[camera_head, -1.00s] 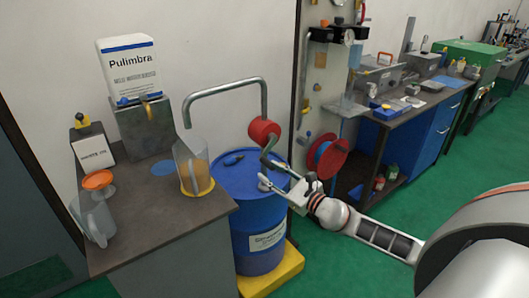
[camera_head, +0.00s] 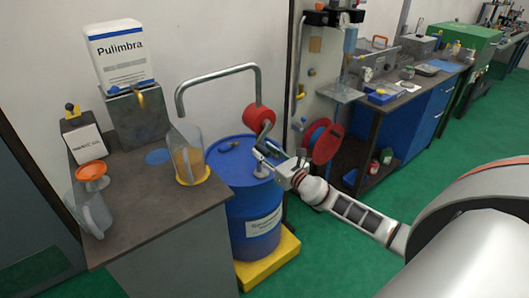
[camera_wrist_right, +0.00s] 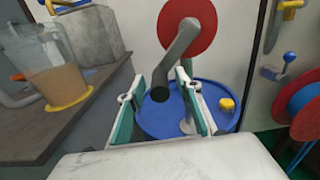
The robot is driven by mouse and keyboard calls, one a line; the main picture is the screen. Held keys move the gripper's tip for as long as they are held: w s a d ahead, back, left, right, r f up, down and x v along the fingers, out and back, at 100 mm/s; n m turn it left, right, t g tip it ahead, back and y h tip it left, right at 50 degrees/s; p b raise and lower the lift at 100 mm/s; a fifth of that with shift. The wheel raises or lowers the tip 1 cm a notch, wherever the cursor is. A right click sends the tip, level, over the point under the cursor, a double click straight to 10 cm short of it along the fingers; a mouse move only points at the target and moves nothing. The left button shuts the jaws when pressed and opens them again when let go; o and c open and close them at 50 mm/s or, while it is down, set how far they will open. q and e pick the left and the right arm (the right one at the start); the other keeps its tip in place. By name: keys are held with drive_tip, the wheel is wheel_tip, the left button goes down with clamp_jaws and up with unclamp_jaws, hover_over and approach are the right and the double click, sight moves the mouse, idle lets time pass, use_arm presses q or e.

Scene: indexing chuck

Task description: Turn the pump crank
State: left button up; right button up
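The pump has a red round body (camera_head: 259,119) above a blue drum (camera_head: 255,222), with a grey bent pipe (camera_head: 215,73) reaching left. Its grey crank (camera_head: 265,134) hangs down on the near side. In the right wrist view the crank arm (camera_wrist_right: 176,54) runs from the red disc (camera_wrist_right: 202,22) to a dark end (camera_wrist_right: 160,94). My right gripper (camera_head: 268,163) is at the crank's lower end. In the wrist view its two fingers (camera_wrist_right: 161,112) stand apart, with the crank's end appearing between them; I see no contact. My left gripper is not in view.
A measuring jug (camera_head: 187,158) of brown liquid stands on a yellow plate on the left bench (camera_head: 160,214), beneath the pipe end. A red reel (camera_head: 322,142) stands right of the drum. The drum rests on a yellow base (camera_head: 268,264). Green floor lies open at right.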

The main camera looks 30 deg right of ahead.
drive_tip(key=shift+w, duration=0.1)
clamp_jaws()
